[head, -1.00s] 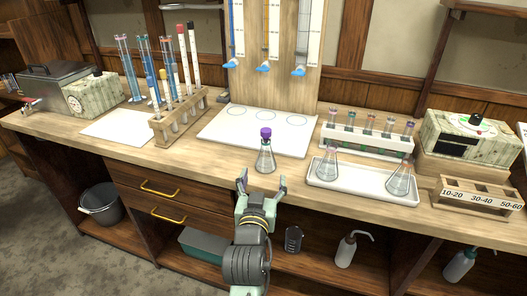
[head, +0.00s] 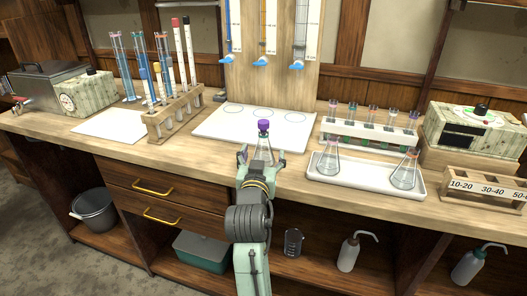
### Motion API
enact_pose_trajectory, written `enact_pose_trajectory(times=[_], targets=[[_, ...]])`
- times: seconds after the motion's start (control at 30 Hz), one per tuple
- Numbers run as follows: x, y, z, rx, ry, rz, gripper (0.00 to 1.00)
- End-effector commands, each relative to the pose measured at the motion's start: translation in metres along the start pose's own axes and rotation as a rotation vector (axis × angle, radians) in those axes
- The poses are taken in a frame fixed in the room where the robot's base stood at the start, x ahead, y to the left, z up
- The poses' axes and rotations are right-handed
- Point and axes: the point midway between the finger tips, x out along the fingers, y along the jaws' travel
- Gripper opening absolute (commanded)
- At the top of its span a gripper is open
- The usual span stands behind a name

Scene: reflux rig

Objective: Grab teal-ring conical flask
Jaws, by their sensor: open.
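A clear conical flask (head: 263,146) with a purple stopper stands upright at the bench's front, just before the white mat. My gripper (head: 262,156) is open, with one finger on each side of this flask; whether they touch it I cannot tell. The gripper hides the flask's lower part, and no teal ring can be made out on it. Two more conical flasks, a left one (head: 328,160) and a right one (head: 405,174), stand on a white tray to the right.
A white mat (head: 215,128) with ring marks lies behind the flask. A wooden tube rack (head: 160,128) stands to the left, and a white vial rack (head: 340,130) is behind the white tray (head: 350,180). A labelled wooden block (head: 480,200) is at far right.

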Motion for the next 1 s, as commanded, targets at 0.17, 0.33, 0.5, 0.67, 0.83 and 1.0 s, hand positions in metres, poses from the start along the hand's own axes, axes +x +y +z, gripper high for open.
enact_pose_trajectory(times=[0.17,0.33,0.5,0.67,0.83,1.0], targets=[[0.023,-0.001,-0.003,0.000,-0.001,0.000,0.70],[0.027,-0.001,-0.001,0.000,0.001,0.000,0.70],[0.027,-0.001,-0.001,0.000,0.001,0.000,0.67],[0.026,-0.001,-0.001,0.000,0.001,0.000,0.56],[0.026,-0.001,-0.001,0.000,0.001,0.000,0.45],[0.026,-0.001,-0.001,0.000,0.001,0.000,0.33]])
